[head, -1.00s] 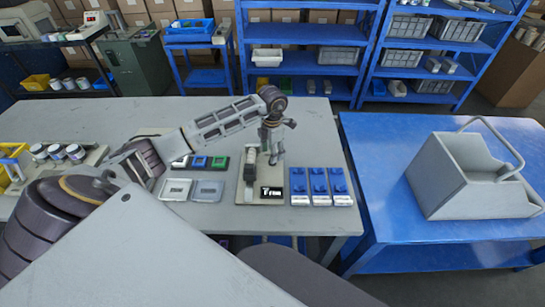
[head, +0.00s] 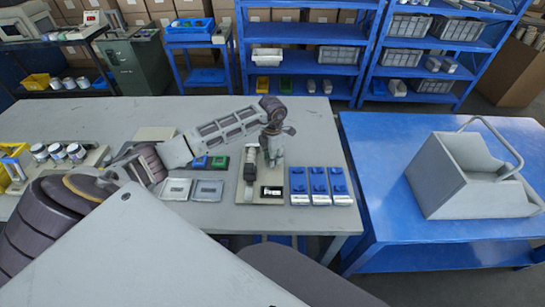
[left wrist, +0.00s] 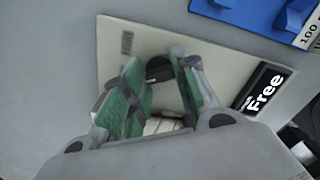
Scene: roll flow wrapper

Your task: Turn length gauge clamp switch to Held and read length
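The length gauge (head: 246,198) is a pale plate with a long grey and black body on the worktable. Its small black display (head: 271,191) reads "Free" in white letters, clearest in the left wrist view (left wrist: 262,90). My left gripper (head: 272,158) points down over the plate's far part. In the left wrist view its green-padded fingers (left wrist: 157,76) are apart, on either side of a dark round knob (left wrist: 160,68), which looks like the clamp switch. I cannot tell whether a finger touches it. My right gripper is not in view.
Several blue blocks with white labels (head: 320,187) stand right of the gauge. Two grey trays (head: 207,190) and small coloured blocks lie left of it. Jars (head: 58,153) stand at the far left. A blue table with a grey carrier (head: 470,180) stands to the right.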

